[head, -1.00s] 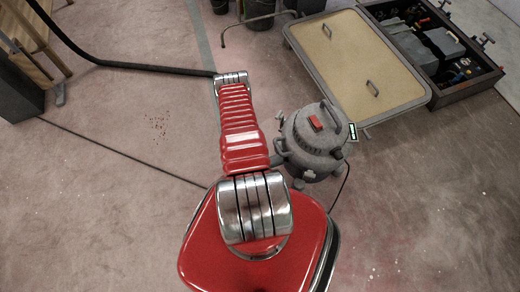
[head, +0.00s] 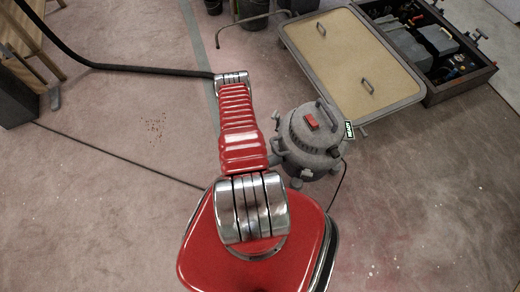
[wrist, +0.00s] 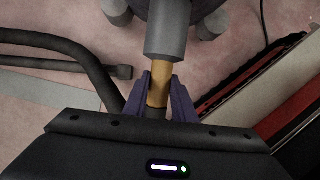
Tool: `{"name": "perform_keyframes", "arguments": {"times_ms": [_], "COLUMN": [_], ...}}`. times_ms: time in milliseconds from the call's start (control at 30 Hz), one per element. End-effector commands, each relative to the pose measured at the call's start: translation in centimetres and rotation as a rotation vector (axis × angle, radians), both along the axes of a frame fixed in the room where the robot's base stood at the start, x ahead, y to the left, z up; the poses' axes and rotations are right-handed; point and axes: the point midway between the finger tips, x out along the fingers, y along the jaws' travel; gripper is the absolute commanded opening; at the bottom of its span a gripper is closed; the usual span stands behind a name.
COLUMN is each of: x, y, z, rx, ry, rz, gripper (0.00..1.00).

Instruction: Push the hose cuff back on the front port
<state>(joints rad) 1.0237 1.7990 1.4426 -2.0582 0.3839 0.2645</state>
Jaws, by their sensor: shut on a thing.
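The grey shop vacuum (head: 311,138) stands on the floor right of my arm in the head view, with a red switch on its lid. In the wrist view its grey front port (wrist: 167,38) points down toward my gripper (wrist: 160,98). The purple fingers are shut on the tan hose cuff (wrist: 158,86), whose upper end meets the port mouth in line with it. I cannot tell how far inside it sits. A black hose (wrist: 95,62) curves down at the left and passes behind my gripper's body. In the head view my arm hides the gripper and cuff.
A small READY sign (head: 349,130) is beside the vacuum. A framed tan panel (head: 345,60) and an open crate of gear (head: 440,45) stand behind it. A dark cord (head: 120,155) crosses the floor at left. Open floor lies at left and right.

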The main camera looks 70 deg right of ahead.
Motion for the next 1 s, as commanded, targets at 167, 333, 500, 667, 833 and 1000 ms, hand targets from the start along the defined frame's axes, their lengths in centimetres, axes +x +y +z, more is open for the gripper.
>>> {"name": "perform_keyframes", "arguments": {"times_ms": [167,333,500,667,833,1000], "x": [-0.32,-0.32,-0.24,-0.20,-0.16,0.02], "y": [-0.41,-0.41,-0.30,-0.24,-0.19,-0.06], "z": [0.11,0.11,0.09,0.07,0.10,0.68], "rx": [-0.012,-0.011,-0.009,-0.007,-0.006,-0.006], "ry": [0.007,0.006,0.004,0.004,0.004,0.004], "rz": [-0.004,-0.005,-0.003,-0.002,-0.002,-0.001], "gripper": [0.00,0.29,0.41,0.46,0.46,0.46]}}
